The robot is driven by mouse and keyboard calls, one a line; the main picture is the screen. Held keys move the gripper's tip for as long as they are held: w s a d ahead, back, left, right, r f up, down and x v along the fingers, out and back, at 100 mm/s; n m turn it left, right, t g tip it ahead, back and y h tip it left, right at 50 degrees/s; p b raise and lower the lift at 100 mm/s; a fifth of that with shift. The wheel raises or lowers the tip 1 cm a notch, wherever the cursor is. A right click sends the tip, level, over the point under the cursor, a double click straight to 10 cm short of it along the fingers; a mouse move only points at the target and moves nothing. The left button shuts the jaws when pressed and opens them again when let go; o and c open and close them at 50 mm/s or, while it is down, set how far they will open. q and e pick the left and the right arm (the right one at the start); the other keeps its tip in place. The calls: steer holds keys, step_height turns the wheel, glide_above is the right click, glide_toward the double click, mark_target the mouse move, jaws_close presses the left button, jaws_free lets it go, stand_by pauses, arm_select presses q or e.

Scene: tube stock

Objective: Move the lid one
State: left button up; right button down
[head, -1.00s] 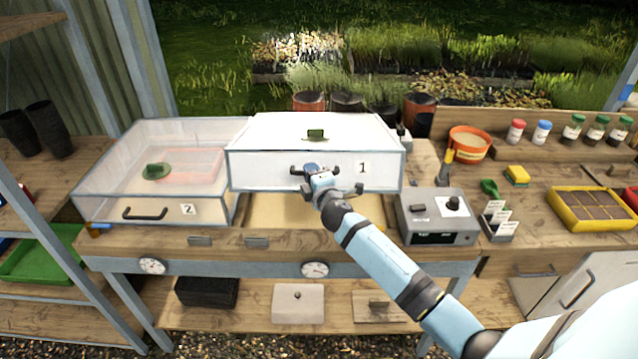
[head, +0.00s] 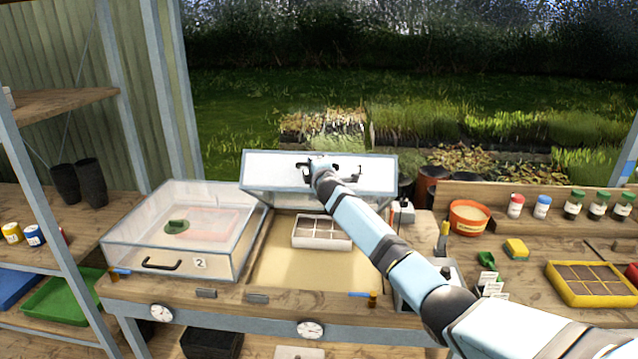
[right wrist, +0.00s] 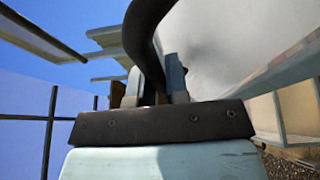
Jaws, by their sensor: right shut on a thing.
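Lid one (head: 270,172) is a clear, pale-framed cover, tilted up at the back of the right-hand bed in the head view. My right gripper (head: 318,165) is shut on its dark handle; the handle (right wrist: 150,40) also looms large in the right wrist view. The gripper's fingers are partly hidden behind the handle there. Under the raised lid, the sandy bed (head: 290,275) lies open, with a white divided tray (head: 322,233) in it. Lid two (head: 215,255), marked 2, is down on the left bed. My left gripper is not in view.
A grey box with a knob (head: 447,272) stands right of the bed, partly behind my right arm. An orange pot (head: 468,218), a yellow tray (head: 590,285) and several small jars stand farther right. Small brown-and-blue pieces (head: 372,298) sit on the bed's front edge.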

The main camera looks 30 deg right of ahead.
steer(key=shift+w+d+r, duration=0.3)
steer(key=shift+w+r, duration=0.1)
steer(key=shift+r, duration=0.1)
steer(key=c, duration=1.1)
jaws_free()
steer(key=shift+c, duration=0.2)
steer(key=shift+s, duration=0.1)
steer(key=s+a, duration=0.2)
steer(key=s, duration=1.1)
steer(key=shift+s+a+f+b, duration=0.15)
steer(key=shift+s+f+b, duration=0.1)
steer(key=shift+f+b, duration=0.1)
